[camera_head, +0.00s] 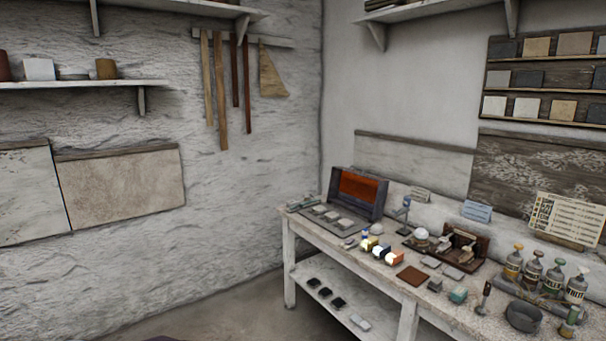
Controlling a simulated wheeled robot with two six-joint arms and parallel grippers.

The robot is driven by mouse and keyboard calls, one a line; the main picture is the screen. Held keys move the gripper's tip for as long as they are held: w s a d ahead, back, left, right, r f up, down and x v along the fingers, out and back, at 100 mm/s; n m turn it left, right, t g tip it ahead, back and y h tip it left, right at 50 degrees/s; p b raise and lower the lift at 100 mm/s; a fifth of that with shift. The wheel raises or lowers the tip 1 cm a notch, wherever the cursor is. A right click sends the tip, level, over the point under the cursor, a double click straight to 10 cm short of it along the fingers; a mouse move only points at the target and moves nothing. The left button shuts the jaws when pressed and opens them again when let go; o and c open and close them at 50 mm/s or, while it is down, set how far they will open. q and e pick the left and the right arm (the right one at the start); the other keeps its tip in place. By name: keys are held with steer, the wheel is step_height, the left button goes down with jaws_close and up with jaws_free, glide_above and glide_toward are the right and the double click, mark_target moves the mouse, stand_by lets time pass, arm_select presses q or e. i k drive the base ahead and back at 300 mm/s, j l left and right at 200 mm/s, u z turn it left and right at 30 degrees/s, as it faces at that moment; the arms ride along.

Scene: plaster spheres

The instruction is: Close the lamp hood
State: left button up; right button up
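I cannot tell for certain which thing is the lamp hood. A dark box-like frame with an orange-red inner panel (359,188) stands upright at the left end of the workbench, its front side open toward me. A small blue-grey upright stand (404,212) is just right of it, possibly a lamp, too small to make out. Small blocks (379,252) with bright yellow-white faces sit in front, near the bench edge. Neither of my grippers is in view.
The workbench (471,312) runs along the right wall. A white sphere (421,234), a brown stand (463,246), several bottles (533,270) and a dark bowl (523,316) stand on it. A lower shelf (376,302) holds small dark blocks. Floor at left of the bench is clear.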

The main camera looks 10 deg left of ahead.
mark_target(354, 188)
steer(key=i+u, duration=0.3)
steer(key=i, duration=0.3)
steer(key=i+u, duration=0.25)
steer(key=i, duration=0.4)
steer(key=i+l+u, duration=0.3)
steer(key=i, duration=0.3)
steer(key=i+j, duration=0.15)
steer(key=i, duration=0.25)
steer(key=i+j+z, duration=0.1)
steer(key=i, duration=0.3)
steer(key=i+j, duration=0.15)
steer(key=i, duration=0.25)
steer(key=i+z, duration=0.2)
steer(key=z, duration=0.3)
steer(key=i+j+z, duration=0.1)
steer(key=z, duration=0.35)
steer(key=i+j+z, duration=0.2)
steer(key=z, duration=0.3)
steer(key=i+j+z, duration=0.25)
steer(key=z, duration=0.25)
steer(key=i+j+z, duration=0.1)
steer(key=j+z, duration=0.2)
steer(key=z, duration=0.15)
